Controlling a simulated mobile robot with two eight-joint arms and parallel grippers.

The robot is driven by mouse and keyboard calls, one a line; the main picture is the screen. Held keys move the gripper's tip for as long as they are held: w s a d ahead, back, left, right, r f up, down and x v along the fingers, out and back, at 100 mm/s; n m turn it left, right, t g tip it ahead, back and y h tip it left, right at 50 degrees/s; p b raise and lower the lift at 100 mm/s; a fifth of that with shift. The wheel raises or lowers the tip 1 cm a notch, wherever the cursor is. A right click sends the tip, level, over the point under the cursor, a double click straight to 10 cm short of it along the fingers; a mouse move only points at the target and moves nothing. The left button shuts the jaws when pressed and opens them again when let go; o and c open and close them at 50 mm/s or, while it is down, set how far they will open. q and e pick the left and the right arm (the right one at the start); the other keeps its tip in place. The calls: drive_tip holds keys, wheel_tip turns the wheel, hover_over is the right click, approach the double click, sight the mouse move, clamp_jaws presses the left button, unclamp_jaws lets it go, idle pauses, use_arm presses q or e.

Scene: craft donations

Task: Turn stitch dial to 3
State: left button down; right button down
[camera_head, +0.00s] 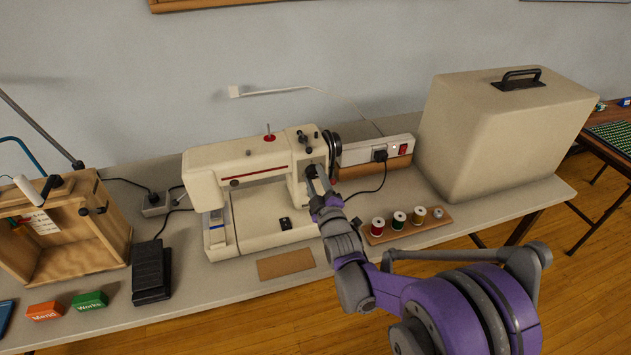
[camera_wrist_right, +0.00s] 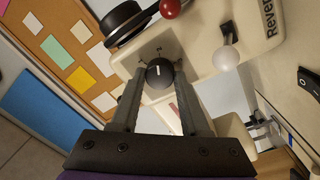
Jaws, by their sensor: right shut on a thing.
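The cream sewing machine (camera_head: 250,162) stands on the table, its right-hand column facing my right arm. The stitch dial (camera_wrist_right: 160,73) is a small round black knob with a white pointer line. In the right wrist view the line points about straight up, toward small marks on the cream body that are too small to read. My right gripper (camera_head: 314,178) is at the machine's column; in the right wrist view its two fingers (camera_wrist_right: 160,82) are closed on either side of the dial. In the head view the gripper mostly hides the dial. My left gripper is not in view.
A white-knobbed lever (camera_wrist_right: 226,58) beside "Reverse" lettering and a black handwheel (camera_wrist_right: 122,22) are close to the dial. Thread spools (camera_head: 399,220) stand on a wooden strip to the right. A large beige cover (camera_head: 490,135) stands behind; a black pedal (camera_head: 151,272) lies left.

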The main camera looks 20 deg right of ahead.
drive_tip(key=m+b, duration=0.1)
drive_tip(key=m, duration=0.5)
drive_tip(key=shift+m, duration=0.4)
drive_tip(key=m, duration=0.6)
drive_tip(key=shift+r+g+h+b, duration=0.1)
drive_tip(key=shift+g+h+b, duration=0.2)
drive_tip(key=shift+b, duration=0.05)
drive_tip(key=shift+c, duration=2)
unclamp_jaws()
drive_tip(key=shift+s, duration=0.1)
drive_tip(key=s, duration=1)
drive_tip(key=shift+s+a, duration=0.2)
drive_tip(key=shift+s, duration=0.15)
